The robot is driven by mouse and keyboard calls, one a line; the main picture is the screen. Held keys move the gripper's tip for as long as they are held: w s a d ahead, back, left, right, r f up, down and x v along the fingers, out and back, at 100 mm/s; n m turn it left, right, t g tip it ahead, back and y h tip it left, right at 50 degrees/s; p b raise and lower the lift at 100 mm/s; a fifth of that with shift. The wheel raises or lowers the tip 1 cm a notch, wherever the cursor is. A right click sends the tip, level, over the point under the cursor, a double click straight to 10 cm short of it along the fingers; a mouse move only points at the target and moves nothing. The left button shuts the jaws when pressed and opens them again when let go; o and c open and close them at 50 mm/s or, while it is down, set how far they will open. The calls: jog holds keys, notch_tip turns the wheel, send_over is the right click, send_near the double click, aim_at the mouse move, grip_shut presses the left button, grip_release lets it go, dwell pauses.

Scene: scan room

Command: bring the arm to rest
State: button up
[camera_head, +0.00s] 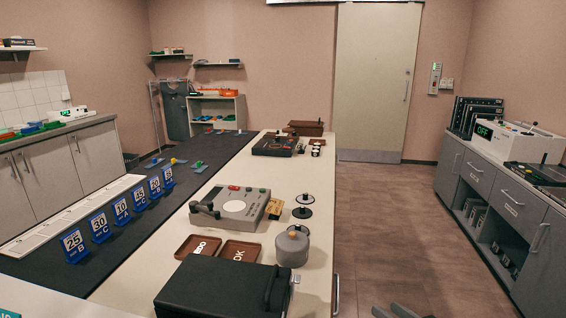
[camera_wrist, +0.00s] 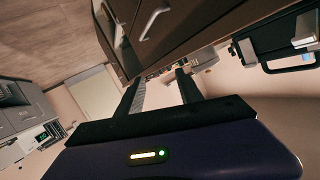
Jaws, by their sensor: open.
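My gripper (camera_wrist: 160,88) shows in the wrist view with its two dark fingers spread apart and nothing between them. The wrist view is steeply tilted. Beyond the fingers are the bench's drawer fronts with metal handles (camera_wrist: 154,22), and the fingers seem to be in the open space beside the bench. In the head view, two grey pieces at the bottom edge, right of the bench, look like the tips of my gripper (camera_head: 401,312). The rest of my arm is out of that view.
The long bench (camera_head: 318,262) carries a black case (camera_head: 215,290), brown trays (camera_head: 240,250), a grey device (camera_head: 232,207) and a round grey canister (camera_head: 292,249). Grey cabinets (camera_head: 480,180) stand at the right. The floor (camera_head: 400,220) between is clear up to the door (camera_head: 375,80).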

jog(key=s+d+f+m+t+h+p, duration=0.15)
jog(key=s+m+h, duration=0.45)
jog(key=s, duration=0.9)
jog(key=s+a+r+n+p, duration=0.1)
jog(key=s+a+r+n, duration=0.1)
jog(key=s, duration=1.2)
jog(key=s+a+r+n+p, duration=0.1)
jog(key=s+a+r, duration=0.3)
jog(key=s, duration=1.1)
jog(key=shift+s+a+r+n, duration=0.15)
jog(key=shift+s+r+n, duration=0.15)
jog(key=shift+r+n, duration=0.5)
